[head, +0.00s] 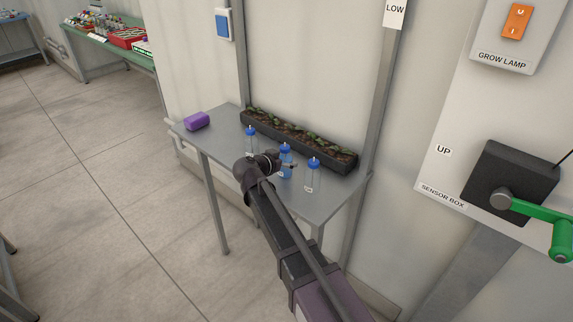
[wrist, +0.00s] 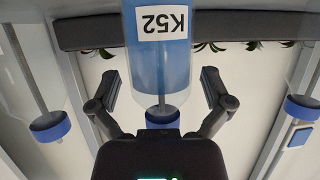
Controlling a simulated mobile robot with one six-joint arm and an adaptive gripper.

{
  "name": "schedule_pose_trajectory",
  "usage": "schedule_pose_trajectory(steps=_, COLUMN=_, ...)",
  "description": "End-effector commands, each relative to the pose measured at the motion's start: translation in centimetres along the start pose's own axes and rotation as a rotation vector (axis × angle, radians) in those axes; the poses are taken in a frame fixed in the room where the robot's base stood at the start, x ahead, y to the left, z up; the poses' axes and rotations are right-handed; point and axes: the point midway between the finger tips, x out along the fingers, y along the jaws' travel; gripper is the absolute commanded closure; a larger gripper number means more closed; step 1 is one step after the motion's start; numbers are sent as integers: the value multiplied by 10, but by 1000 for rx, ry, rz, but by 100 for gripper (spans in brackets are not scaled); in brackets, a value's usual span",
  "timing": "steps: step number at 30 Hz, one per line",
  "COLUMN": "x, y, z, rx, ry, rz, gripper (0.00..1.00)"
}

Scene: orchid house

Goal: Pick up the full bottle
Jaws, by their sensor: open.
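Three bottles with blue caps stand in a row on a grey table (head: 312,207). The middle one, filled with blue liquid (head: 286,151), also shows in the wrist view, upside down, as a blue bottle (wrist: 160,62) labelled K52. The left bottle (head: 250,140) and right bottle (head: 313,176) look clear, with little or no blue inside. My gripper (wrist: 160,88) is open, with one finger on each side of the K52 bottle and gaps showing. Whether the bottle is fully between the fingertips, I cannot tell. In the head view my wrist partly hides the middle bottle.
A long dark planter (head: 300,140) with seedlings stands behind the bottles against the wall. A purple block (head: 197,121) lies at the table's left end. A sensor box panel (head: 452,165) with a green crank handle (head: 545,215) is at the right.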

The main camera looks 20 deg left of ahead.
Motion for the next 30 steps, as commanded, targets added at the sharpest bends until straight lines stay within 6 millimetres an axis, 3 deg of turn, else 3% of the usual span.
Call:
schedule_pose_trajectory(steps=4, x=0, y=0, z=0, rx=0, ry=0, rz=0, gripper=0)
schedule_pose_trajectory(steps=12, x=0, y=0, z=0, rx=0, ry=0, rz=0, gripper=80)
schedule_pose_trajectory(steps=13, x=0, y=0, z=0, rx=0, ry=0, rz=0, gripper=84)
schedule_pose_trajectory(steps=30, x=-4, y=0, z=-8, rx=0, ry=0, rz=0, gripper=84)
